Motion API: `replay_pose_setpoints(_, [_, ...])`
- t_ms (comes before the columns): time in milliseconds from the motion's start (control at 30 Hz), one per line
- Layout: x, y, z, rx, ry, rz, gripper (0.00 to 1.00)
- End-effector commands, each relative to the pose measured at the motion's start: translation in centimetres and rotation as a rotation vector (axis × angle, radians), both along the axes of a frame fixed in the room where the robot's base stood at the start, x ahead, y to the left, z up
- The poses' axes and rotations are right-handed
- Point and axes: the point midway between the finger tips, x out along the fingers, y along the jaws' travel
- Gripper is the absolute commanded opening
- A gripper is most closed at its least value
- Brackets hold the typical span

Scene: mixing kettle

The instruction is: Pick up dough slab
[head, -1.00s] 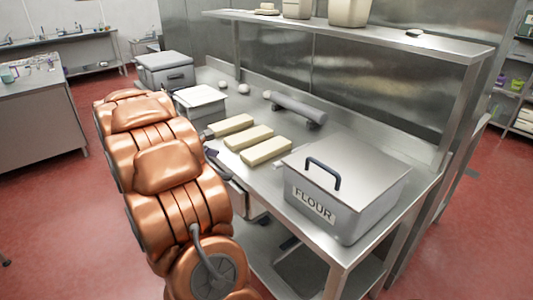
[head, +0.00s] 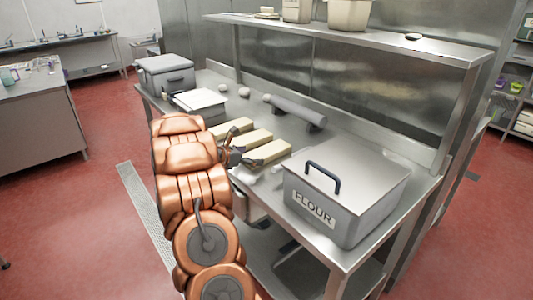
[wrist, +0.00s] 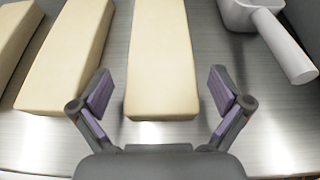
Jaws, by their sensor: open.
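Three pale dough slabs lie side by side on the steel table. In the wrist view, one dough slab (wrist: 160,55) points straight at my gripper (wrist: 160,90), its near end lying between the two spread fingers. Both fingers are open and I see clear gaps on either side of that slab. The second slab (wrist: 68,60) is to its left and the third (wrist: 12,40) is cut off at the left edge. In the head view, my gripper (head: 238,147) is at the near ends of the slabs, by the rightmost one (head: 268,151); my arm partly hides them.
A scoop (wrist: 278,40) lies just right of the centred slab in the wrist view. A lidded flour bin (head: 345,205) stands at the table's right end. A grey rolling pin (head: 297,112) lies behind the slabs, and a grey box (head: 167,75) stands at the far left.

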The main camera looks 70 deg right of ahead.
Motion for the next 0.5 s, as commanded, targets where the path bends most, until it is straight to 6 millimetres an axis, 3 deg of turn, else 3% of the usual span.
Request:
replay_pose_setpoints(200, [-1.3, -2.1, -0.9, 0.002, 0.000, 0.000, 1.00])
replay_pose_setpoints(500, [-1.5, -2.5, -1.2, 0.002, -0.001, 0.001, 1.00])
